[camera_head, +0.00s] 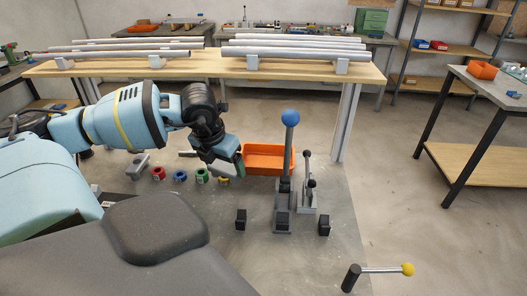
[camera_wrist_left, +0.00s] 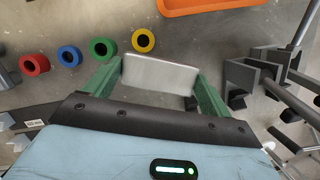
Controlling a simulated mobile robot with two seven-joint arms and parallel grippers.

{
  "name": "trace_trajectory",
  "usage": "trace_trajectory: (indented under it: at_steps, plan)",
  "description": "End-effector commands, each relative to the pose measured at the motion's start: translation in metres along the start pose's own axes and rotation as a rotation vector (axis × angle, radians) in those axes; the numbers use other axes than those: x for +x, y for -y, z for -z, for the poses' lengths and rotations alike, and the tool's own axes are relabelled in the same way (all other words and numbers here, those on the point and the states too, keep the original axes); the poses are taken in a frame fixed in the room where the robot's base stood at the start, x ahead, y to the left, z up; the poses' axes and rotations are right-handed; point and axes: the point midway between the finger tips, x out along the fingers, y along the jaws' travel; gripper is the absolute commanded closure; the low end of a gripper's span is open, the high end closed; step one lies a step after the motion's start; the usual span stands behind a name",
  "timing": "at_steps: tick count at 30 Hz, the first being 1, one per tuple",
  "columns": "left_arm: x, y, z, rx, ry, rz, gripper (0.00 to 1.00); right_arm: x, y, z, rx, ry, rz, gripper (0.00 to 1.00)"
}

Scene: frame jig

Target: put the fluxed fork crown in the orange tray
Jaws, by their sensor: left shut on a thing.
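My left gripper (camera_head: 236,166) is shut on a silver-grey metal piece, which I take to be the fork crown (camera_wrist_left: 160,75). In the left wrist view, the piece spans the gap between the two green fingers (camera_wrist_left: 158,82). The held piece appears outside the tray. Flux on the piece cannot be made out. My right gripper is not in view.
A jig with a blue-knobbed lever (camera_head: 290,118) and black blocks stands right of the gripper, in front of the tray. Several coloured rings (camera_head: 180,175) and a grey part (camera_head: 137,165) lie to the left. Another orange bin (camera_head: 481,70) is on the right bench.

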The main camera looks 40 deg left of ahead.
Motion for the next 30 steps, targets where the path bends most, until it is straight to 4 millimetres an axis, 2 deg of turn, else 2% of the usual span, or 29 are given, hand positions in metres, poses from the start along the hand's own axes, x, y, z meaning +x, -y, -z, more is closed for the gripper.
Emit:
trace_trajectory:
  at_steps: [14, 25, 30]
  plan:
    - [0.002, 0.001, -0.004, -0.005, 0.003, 0.004, 0.44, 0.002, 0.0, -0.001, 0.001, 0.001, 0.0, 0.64]
    - [0.009, 0.009, -0.025, -0.001, 0.003, 0.005, 0.44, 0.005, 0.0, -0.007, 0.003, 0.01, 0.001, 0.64]
    - [0.015, 0.015, -0.045, -0.004, 0.006, 0.008, 0.44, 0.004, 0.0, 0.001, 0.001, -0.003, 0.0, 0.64]
